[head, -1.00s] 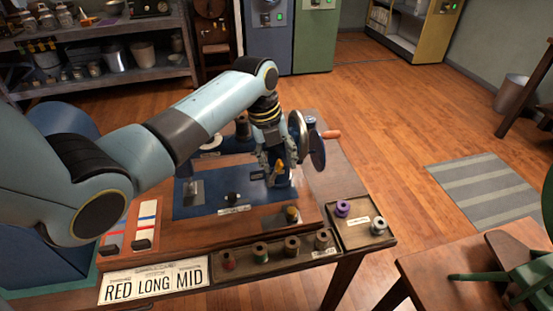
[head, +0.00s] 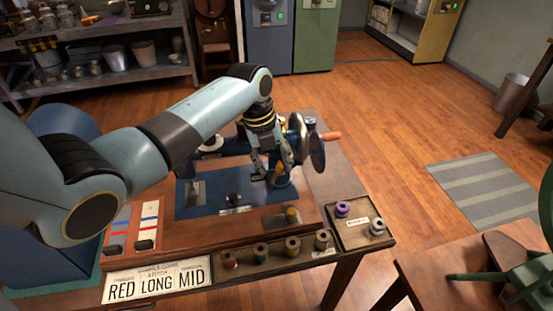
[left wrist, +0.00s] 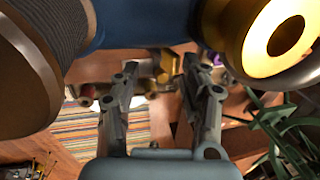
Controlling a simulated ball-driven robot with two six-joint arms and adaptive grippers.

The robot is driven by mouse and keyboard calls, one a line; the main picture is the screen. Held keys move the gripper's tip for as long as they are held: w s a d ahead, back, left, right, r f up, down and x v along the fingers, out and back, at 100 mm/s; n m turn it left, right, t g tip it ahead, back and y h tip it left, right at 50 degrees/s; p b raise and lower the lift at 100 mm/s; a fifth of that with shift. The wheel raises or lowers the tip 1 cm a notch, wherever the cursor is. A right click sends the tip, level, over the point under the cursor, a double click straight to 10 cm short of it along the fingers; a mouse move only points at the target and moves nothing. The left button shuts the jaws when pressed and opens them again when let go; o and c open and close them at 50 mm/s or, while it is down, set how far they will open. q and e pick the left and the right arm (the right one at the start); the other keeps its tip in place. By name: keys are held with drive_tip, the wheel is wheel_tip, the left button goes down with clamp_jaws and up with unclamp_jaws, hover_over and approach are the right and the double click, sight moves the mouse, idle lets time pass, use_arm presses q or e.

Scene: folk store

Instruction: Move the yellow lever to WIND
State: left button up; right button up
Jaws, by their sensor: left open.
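My left gripper (head: 270,174) is open and low over the back right of the blue machine plate (head: 212,208), beside the machine's handwheel (head: 317,151). The left wrist view shows its two fingers (left wrist: 160,68) apart. A small yellow-brass part (left wrist: 168,64) shows between and beyond the fingertips; I cannot tell whether it is the yellow lever or whether a finger touches it. The WIND marking cannot be read in either view. My right gripper is not in view.
A large dark thread spool (left wrist: 45,60) and a brass wheel (left wrist: 270,40) crowd the fingers in the left wrist view. Several thread spools stand in a front tray (head: 228,267). A sign (head: 158,281) reads RED LONG MID.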

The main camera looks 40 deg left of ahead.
use_arm(q)
drive_tip(key=s+a+p, duration=0.2)
drive_tip(key=s, duration=0.1)
drive_tip(key=shift+s+a+f, duration=0.1)
drive_tip(key=shift+a+f, duration=0.3)
idle(0.6)
drive_tip(key=shift+d+r, duration=0.1)
drive_tip(key=shift+w+d+r, duration=0.1)
drive_tip(key=shift+w+d, duration=0.2)
drive_tip(key=shift+w, duration=0.1)
drive_tip(key=shift+r+p, duration=0.1)
drive_tip(key=shift+p, duration=0.25)
wheel_tip(320, 180, up, 8)
drive_tip(key=s+a+p, duration=0.1)
drive_tip(key=p, duration=0.5)
drive_tip(key=shift+s+p, duration=0.15)
drive_tip(key=shift+p, duration=0.25)
